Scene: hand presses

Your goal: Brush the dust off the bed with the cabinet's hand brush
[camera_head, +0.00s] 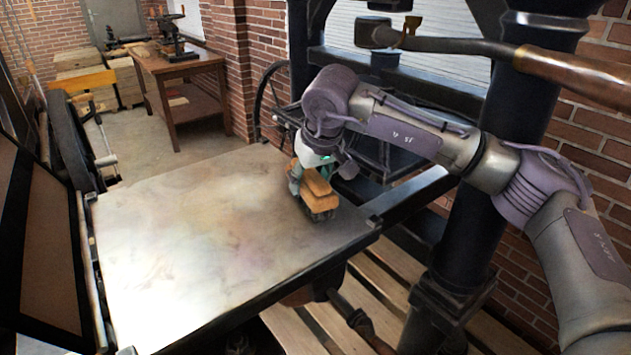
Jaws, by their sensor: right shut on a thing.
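The bed (190,240) is a wide, pale metal plate with dark edges, lit brightly at its front left and marked with faint brownish and purplish patches. I cannot tell which of these are dust. The hand brush (318,187) has a light wooden body and dark bristles. It is at the bed's right side, bristles down, at or just above the surface. My right gripper (305,180) comes from above and is shut on the brush; the fingers are partly hidden by the wood and the wrist. My left gripper is not in view.
A black press column (480,180) and a long lever with a wooden grip (575,75) stand at the right. A slatted pallet (385,290) lies below the bed. A wooden table (180,85) stands at the back. The bed's left and middle are clear.

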